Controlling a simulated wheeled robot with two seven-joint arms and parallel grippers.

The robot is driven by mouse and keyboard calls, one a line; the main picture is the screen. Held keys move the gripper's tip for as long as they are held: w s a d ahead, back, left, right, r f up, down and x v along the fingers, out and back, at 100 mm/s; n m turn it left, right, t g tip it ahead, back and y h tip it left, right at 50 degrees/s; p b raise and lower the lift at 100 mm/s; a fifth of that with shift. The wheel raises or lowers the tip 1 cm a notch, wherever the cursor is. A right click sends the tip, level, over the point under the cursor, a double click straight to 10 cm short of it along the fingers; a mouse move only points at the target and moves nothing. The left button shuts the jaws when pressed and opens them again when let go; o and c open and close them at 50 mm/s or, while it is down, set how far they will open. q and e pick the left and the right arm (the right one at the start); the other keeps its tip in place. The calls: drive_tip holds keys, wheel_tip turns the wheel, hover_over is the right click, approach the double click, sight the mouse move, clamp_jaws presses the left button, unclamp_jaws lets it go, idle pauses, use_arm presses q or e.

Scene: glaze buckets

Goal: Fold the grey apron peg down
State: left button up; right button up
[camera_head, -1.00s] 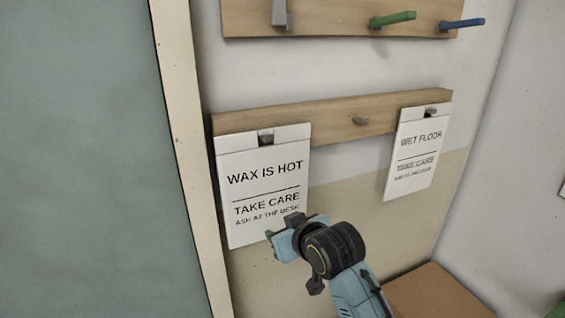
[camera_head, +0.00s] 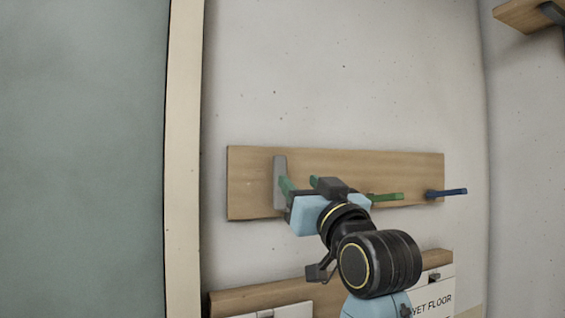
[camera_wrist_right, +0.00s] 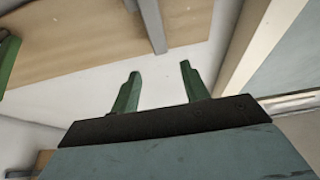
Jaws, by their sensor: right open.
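The grey apron peg (camera_head: 279,172) is a flat grey bar standing upright against the left end of the upper wooden board (camera_head: 245,185) in the head view. It also shows in the right wrist view as a grey bar (camera_wrist_right: 151,22) across the board, beyond the fingertips. My right gripper (camera_head: 300,184) is open and empty, with its green fingers in front of the board just right of the grey peg's lower part. In the wrist view the open fingers (camera_wrist_right: 160,70) have a gap to the peg. My left gripper is not in view.
A green peg (camera_head: 387,197) and a blue peg (camera_head: 447,192) stick out of the same board to the right. A door frame (camera_head: 184,160) stands at left. The wall above is clear.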

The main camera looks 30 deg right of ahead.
sight(281, 164)
drive_tip(key=p+x, duration=0.3)
drive_tip(key=x, duration=0.6)
drive_tip(key=shift+w+r, duration=0.1)
drive_tip(key=shift+w, duration=0.3)
clamp_jaws()
